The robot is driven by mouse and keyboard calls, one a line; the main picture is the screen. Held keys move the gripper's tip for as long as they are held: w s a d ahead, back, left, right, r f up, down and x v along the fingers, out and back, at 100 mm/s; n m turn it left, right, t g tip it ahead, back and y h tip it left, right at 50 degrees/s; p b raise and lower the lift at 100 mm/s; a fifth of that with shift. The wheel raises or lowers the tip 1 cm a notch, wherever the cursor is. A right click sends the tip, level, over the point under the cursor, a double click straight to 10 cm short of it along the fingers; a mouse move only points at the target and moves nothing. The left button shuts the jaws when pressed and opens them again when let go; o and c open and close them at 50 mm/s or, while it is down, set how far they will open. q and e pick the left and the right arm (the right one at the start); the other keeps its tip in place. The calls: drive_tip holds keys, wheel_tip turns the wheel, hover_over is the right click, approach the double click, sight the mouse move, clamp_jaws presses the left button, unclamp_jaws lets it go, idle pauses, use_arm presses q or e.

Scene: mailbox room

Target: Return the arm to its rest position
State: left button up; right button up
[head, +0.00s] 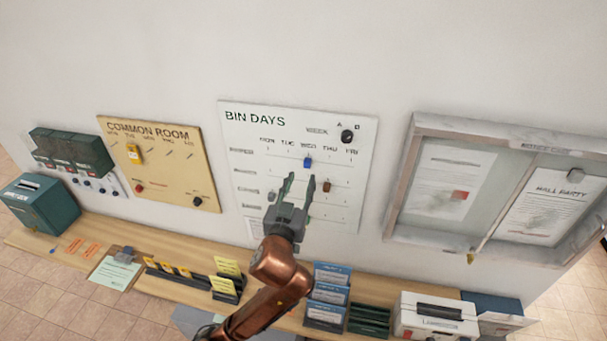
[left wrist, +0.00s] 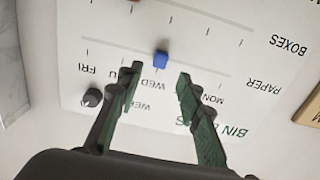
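My left gripper (head: 299,187) is in front of the white BIN DAYS board (head: 240,150), with its copper arm coming up from the bottom. Its fingers are apart and nothing is between them; the left wrist view also shows the open gripper (left wrist: 157,82). A blue peg (head: 308,162) sits on the board under the WED column, just beyond the fingertips. The blue peg (left wrist: 161,58) also shows in the left wrist view, apart from both fingers. My right gripper does not show.
A wooden shelf (head: 190,290) below holds card racks (head: 326,295), a white box (head: 437,316) and a teal box (head: 42,203). The COMMON ROOM board (head: 165,165) hangs left and a glazed notice case (head: 400,180) right. The wall above is bare.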

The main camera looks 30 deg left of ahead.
use_arm(q)
drive_tip(key=shift+s+d, duration=0.1)
drive_tip(key=shift+s, duration=0.4)
drive_tip(key=s+a+f+g, duration=0.2)
drive_tip(key=s+f+g, duration=0.1)
drive_tip(key=f, duration=0.6)
drive_tip(key=s+a+f+m+g+h, duration=0.15)
drive_tip(key=s+f, duration=0.25)
drive_tip(key=f, duration=0.5)
drive_tip(key=s+a+f+g+y, duration=0.1)
drive_tip(key=s+a+f+g, duration=0.15)
drive_tip(key=f, duration=0.65)
drive_tip(key=s+f+m+g+h, duration=0.1)
drive_tip(key=s+f+g+h, duration=0.4)
drive_tip(key=s+f, duration=1.45)
wheel_tip(320, 180, down, 34)
drive_tip(key=s+d+g+y+b, duration=0.2)
drive_tip(key=s+g+b, duration=0.1)
drive_tip(key=b, duration=0.5)
drive_tip(key=s+f+b, duration=0.4)
drive_tip(key=s+f, duration=0.6)
drive_tip(key=f, duration=0.3)
drive_tip(key=s+f+m+g+b, duration=0.1)
drive_tip(key=s+f+b, duration=0.2)
drive_tip(key=s+f, duration=0.7)
wheel_tip(320, 180, down, 4)
drive_tip(key=shift+r+g+b, duration=0.1)
drive_tip(key=shift+g+b, duration=0.2)
drive_tip(key=shift+b, duration=0.1)
